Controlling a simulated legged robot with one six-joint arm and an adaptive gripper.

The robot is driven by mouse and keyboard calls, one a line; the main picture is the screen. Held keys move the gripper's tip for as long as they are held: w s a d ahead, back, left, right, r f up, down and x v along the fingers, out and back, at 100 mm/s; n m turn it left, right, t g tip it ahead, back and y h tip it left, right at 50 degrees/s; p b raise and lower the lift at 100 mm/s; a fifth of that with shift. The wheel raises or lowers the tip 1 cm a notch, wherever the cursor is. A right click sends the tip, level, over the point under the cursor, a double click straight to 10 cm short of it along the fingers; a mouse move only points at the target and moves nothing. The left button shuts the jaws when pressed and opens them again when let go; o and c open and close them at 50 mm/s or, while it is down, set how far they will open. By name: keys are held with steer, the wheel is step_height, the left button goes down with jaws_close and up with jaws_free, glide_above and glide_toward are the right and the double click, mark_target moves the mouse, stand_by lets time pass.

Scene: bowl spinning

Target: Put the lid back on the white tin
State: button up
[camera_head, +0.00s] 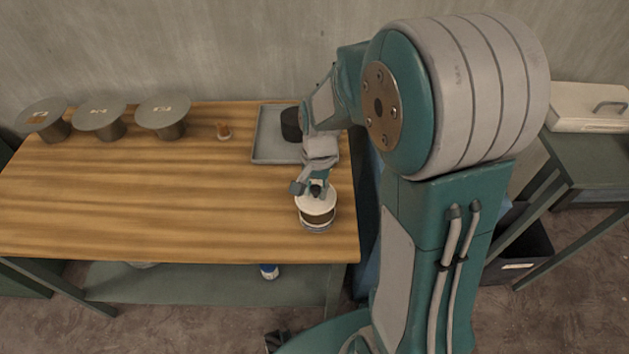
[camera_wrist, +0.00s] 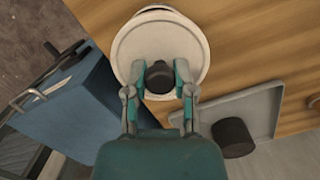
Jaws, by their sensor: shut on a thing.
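The white tin (camera_head: 317,223) stands upright near the right front corner of the wooden table. The white lid (camera_head: 318,203) is at the top of the tin, and its dark knob (camera_head: 315,190) shows between my fingers. In the wrist view the round lid (camera_wrist: 186,50) covers most of the tin, whose pale rim (camera_wrist: 160,10) shows beyond the lid's far edge. My gripper (camera_wrist: 159,78) is shut on the lid's dark knob from above. I cannot tell whether the lid rests flush on the tin or is slightly apart from it.
A grey tray (camera_head: 268,140) with a dark cylinder (camera_head: 291,124) lies behind the tin. The middle of the table (camera_head: 170,195) is clear. A blue bin (camera_wrist: 75,105) is beside the table.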

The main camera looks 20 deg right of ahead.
steer(key=shift+d+f, duration=0.15)
steer(key=shift+f, duration=0.45)
steer(key=shift+d+f, duration=0.15)
steer(key=shift+f, duration=0.45)
steer(key=shift+a+f, duration=0.2)
steer(key=shift+f, duration=1)
steer(key=shift+d+f, duration=0.1)
steer(key=shift+f, duration=0.05)
stand_by(0.4)
steer(key=o, duration=1)
steer(key=o, duration=0.4)
